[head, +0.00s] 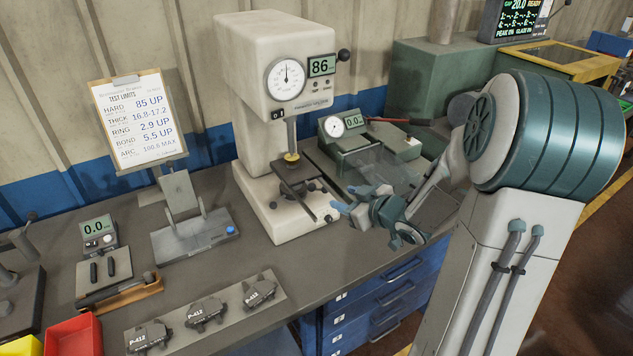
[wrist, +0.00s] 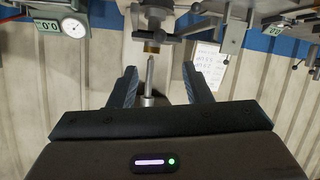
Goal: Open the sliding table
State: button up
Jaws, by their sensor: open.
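The white hardness tester (head: 262,65) stands on the bench, with a dial and a display reading 86. Its small dark sliding table (head: 297,178) sits below the brass-tipped spindle (head: 291,140), with thin rods reaching forward. I cannot tell from the picture how far it is slid. My gripper (head: 352,198) is open and empty, just right of the table and apparently apart from it. In the upside-down wrist view, the fingers (wrist: 161,88) are spread, with the spindle (wrist: 150,75) showing between them in the background. Dark parts around the table (wrist: 152,14) show beyond the brass tip.
A green-grey tester (head: 345,135) with a clear cover stands close behind my gripper. A limits sheet (head: 138,118) on a stand is at left. Brake shoes (head: 206,311) lie on a strip in front. A red bin (head: 73,338) is at front left. Blue drawers (head: 375,310) are below the bench.

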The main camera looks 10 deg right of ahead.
aim_at(314, 188)
jog(key=p+x, duration=0.1)
jog(key=x, duration=1.2)
jog(key=shift+f, duration=0.15)
grip_shut()
